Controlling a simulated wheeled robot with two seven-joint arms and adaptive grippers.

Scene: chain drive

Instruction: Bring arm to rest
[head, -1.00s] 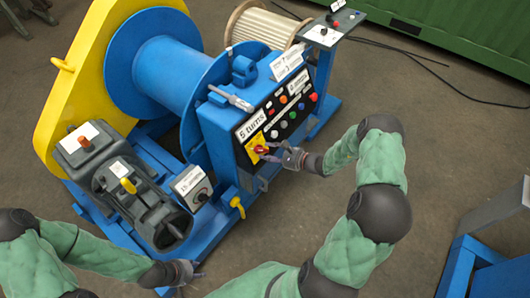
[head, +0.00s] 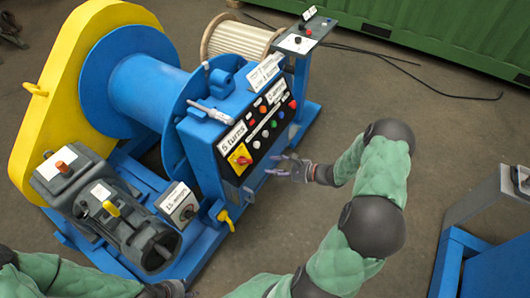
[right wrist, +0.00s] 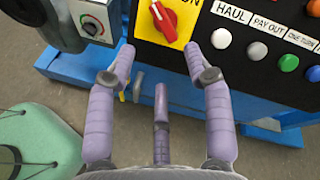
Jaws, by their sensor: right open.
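My right gripper (head: 272,168) is open and empty, in front of the blue winch's control panel (head: 265,130). It stands clear of the red rotary knob (head: 243,160) on its yellow plate, with a gap between. In the right wrist view the spread purple fingers (right wrist: 165,75) hold nothing. There the red knob (right wrist: 163,22) is beyond the fingertips, at the top. My left gripper (head: 178,290) is at the bottom edge of the head view, beside the winch's blue base. It is mostly cut off, so its fingers cannot be judged.
The panel has several coloured buttons (right wrist: 257,50). A yellow-handled valve (head: 224,217) and a grey box with a dial (head: 180,205) stick out low by the winch. A small console (head: 300,38) stands behind. A blue-framed stand (head: 480,262) is at right; open floor lies between.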

